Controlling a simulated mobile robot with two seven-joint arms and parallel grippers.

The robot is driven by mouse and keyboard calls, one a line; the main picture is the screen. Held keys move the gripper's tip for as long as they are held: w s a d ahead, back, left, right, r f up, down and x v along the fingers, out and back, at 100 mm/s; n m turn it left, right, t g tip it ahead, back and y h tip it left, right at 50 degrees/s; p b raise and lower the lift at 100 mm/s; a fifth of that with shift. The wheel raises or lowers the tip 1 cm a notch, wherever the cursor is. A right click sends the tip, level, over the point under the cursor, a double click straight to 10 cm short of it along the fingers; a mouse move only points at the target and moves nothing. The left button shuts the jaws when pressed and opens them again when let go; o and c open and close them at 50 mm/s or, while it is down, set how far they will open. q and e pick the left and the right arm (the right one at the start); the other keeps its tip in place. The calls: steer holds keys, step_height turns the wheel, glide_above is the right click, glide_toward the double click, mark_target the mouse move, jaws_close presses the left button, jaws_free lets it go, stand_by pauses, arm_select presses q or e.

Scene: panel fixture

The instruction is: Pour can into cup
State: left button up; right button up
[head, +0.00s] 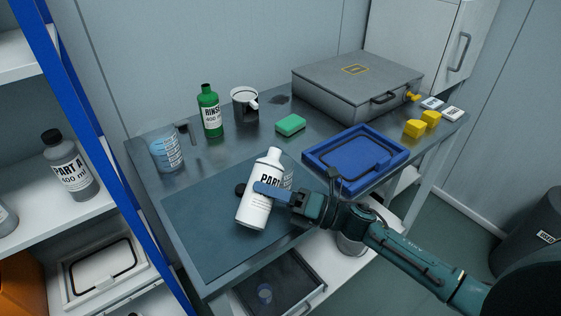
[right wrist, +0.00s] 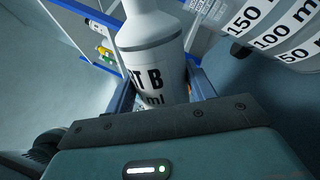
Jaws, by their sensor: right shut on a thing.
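My right gripper (head: 270,192) is shut around the middle of a white bottle (head: 256,210) labelled PART B, the only can-like thing held. The bottle leans slightly to the right over the dark mat, its bare white neck up. The right wrist view shows the bottle (right wrist: 152,62) between my right gripper's fingers (right wrist: 160,95). A clear graduated cup (head: 288,177) stands just behind the bottle, partly hidden by it; it also shows in the right wrist view (right wrist: 275,25), beside the bottle. Whether the bottle touches the mat is unclear. My left gripper is out of view.
A black cap (head: 240,188) lies beside the held bottle. A blue tray (head: 387,168) is at right. The mat's left part (head: 195,225) is clear.

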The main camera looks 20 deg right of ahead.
mark_target(270, 181)
arm_select(q)
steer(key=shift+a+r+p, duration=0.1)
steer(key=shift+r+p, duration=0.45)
steer(key=shift+p, duration=0.35)
arm_select(e)
steer(key=shift+s+a+r+m+t, duration=0.15)
steer(key=shift+r+m+t, duration=0.3)
steer(key=shift+m, duration=0.45)
arm_select(q)
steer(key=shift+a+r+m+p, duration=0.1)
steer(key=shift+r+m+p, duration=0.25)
steer(key=shift+p, duration=0.3)
arm_select(e)
steer(key=shift+s+a+f+m+t, duration=0.15)
steer(key=shift+m+t, duration=0.1)
steer(key=shift+m, duration=0.85)
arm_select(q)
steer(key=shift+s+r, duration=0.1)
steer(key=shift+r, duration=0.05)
arm_select(e)
steer(key=shift+r, duration=0.35)
arm_select(q)
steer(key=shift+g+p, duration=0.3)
steer(key=shift+p, duration=0.15)
arm_select(e)
steer(key=shift+r+m, duration=0.2)
steer(key=shift+m, duration=0.2)
